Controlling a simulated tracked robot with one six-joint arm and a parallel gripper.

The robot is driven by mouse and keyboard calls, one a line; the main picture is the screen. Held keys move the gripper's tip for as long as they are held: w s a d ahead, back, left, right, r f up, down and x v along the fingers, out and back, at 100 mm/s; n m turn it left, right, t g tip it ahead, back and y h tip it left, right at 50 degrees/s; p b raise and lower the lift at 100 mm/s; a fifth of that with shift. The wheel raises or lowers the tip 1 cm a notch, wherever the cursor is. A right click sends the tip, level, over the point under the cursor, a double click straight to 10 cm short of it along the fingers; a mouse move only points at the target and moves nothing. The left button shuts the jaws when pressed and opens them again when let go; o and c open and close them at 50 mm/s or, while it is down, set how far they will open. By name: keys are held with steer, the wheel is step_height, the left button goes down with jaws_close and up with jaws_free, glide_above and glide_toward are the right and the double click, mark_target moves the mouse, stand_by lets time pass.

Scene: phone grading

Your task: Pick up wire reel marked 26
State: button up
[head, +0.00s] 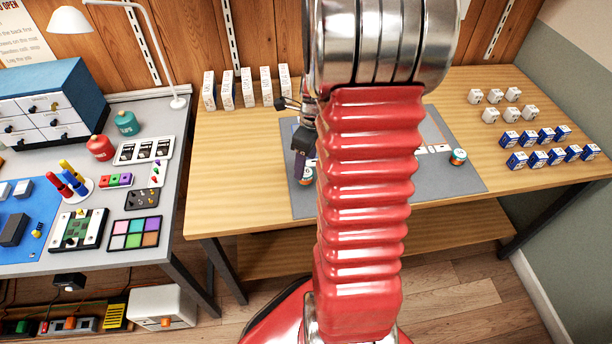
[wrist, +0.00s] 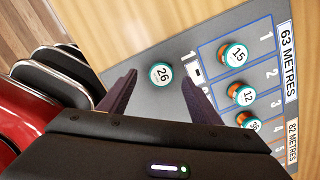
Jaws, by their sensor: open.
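The wire reel marked 26 (wrist: 161,74) has a white top and a teal rim. It lies on the grey mat near the mat's edge in the wrist view. My gripper (wrist: 159,78) is open and empty, with its two dark fingers on either side of the reel in the picture. I cannot tell the height gap between fingertips and reel. In the head view my gripper (head: 303,152) points down above the mat's left part. An orange and teal reel (head: 307,177) shows just below it, its number unreadable there.
The mat (head: 472,180) has printed bays; reels marked 15 (wrist: 236,55) and 12 (wrist: 243,93) sit in them, beside a "63 METRES" label (wrist: 287,60). Another reel (head: 458,157) stands at the mat's right. White boxes (head: 246,88) line the back; blue boxes (head: 548,145) stand right. My arm hides the middle.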

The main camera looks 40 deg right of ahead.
mark_target(306, 172)
steer(key=shift+f, duration=0.35)
steer(key=shift+w+d+f, duration=0.1)
steer(key=shift+w+f, duration=0.05)
steer(key=shift+f, duration=2.45)
steer(key=shift+c, duration=0.2)
steer(key=c, duration=1.1)
